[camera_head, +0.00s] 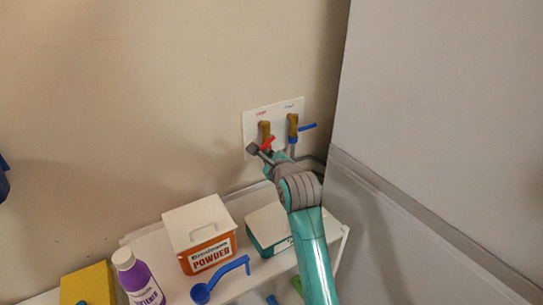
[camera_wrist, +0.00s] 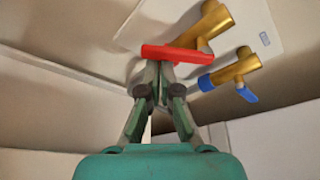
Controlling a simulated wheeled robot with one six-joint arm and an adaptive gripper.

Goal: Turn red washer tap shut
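The red tap handle (camera_head: 267,144) is on the left brass tap (camera_head: 264,129) of a white wall plate. In the wrist view the red handle (camera_wrist: 178,54) is a bar lying roughly across the picture, joined to the brass body (camera_wrist: 208,25). My gripper (camera_wrist: 158,70) has its two fingers drawn together, with the tips at the left part of the red bar. The bar hides the very ends of the tips, so I cannot tell whether they touch it. In the head view my gripper (camera_head: 261,153) is just below the red handle, partly hidden by my wrist.
The right brass tap (camera_head: 292,122) with a blue handle (camera_head: 307,127) is close beside. A large grey panel (camera_head: 430,120) stands to the right. Below, a white shelf (camera_head: 236,285) holds an orange powder box (camera_head: 207,252), a purple bottle (camera_head: 141,283) and a blue scoop (camera_head: 222,279).

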